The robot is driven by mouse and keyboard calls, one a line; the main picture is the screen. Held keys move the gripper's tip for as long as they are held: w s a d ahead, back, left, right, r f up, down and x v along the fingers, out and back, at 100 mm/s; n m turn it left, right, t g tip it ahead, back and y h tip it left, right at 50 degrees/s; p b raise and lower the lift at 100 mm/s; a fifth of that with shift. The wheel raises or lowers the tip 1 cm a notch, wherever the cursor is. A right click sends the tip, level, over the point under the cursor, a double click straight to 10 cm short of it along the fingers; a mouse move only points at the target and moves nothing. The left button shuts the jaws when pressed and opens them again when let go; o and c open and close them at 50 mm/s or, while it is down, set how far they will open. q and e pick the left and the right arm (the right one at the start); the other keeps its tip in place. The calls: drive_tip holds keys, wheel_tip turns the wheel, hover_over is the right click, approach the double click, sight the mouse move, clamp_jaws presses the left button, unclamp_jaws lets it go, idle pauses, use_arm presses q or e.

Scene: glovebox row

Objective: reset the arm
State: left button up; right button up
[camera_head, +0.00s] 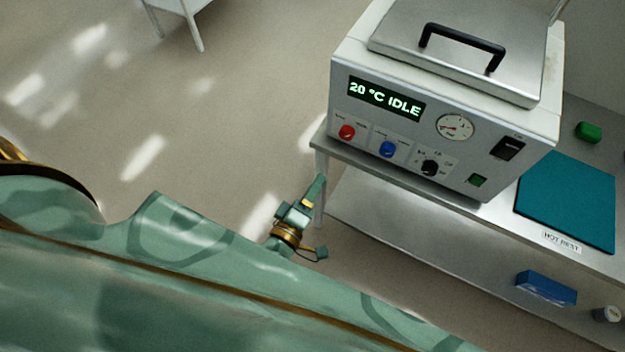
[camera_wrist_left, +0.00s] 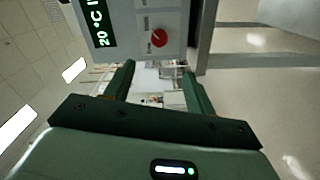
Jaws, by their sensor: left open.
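My left gripper (camera_head: 318,218) shows in the head view near the front left corner of the bench, beside the bench leg. It is open. In the left wrist view its two dark green fingers (camera_wrist_left: 160,82) stand apart with nothing between them. My green arm fills the lower left of the head view. My right gripper does not show in either view.
A white heated bath (camera_head: 395,125) with a steel lid (camera_head: 460,45) stands on the bench. Its display reads "20 °C IDLE". A blue box (camera_head: 546,287) sits lower.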

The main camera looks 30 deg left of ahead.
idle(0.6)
use_arm(q)
drive_tip(key=s+a+f+m+g+h, duration=0.1)
drive_tip(key=s+f+m+g, duration=0.5)
drive_tip(key=f, duration=0.5)
drive_tip(key=s+f+m+g+h, duration=0.1)
drive_tip(key=s+f+m+g, duration=0.3)
drive_tip(key=s+f+m, duration=0.55)
drive_tip(key=s+a+f+m+g+y, duration=0.1)
drive_tip(key=s+a+f+g, duration=0.2)
drive_tip(key=s, duration=0.6)
drive_tip(key=s+a+f+m+g+y, duration=0.1)
drive_tip(key=s+a+f+g, duration=0.3)
drive_tip(key=s+f, duration=0.3)
drive_tip(key=s+a, duration=0.1)
drive_tip(key=s, duration=0.2)
drive_tip(key=shift+a+f+m+y, duration=0.25)
drive_tip(key=shift+m+y, duration=0.05)
drive_tip(key=shift+m, duration=0.05)
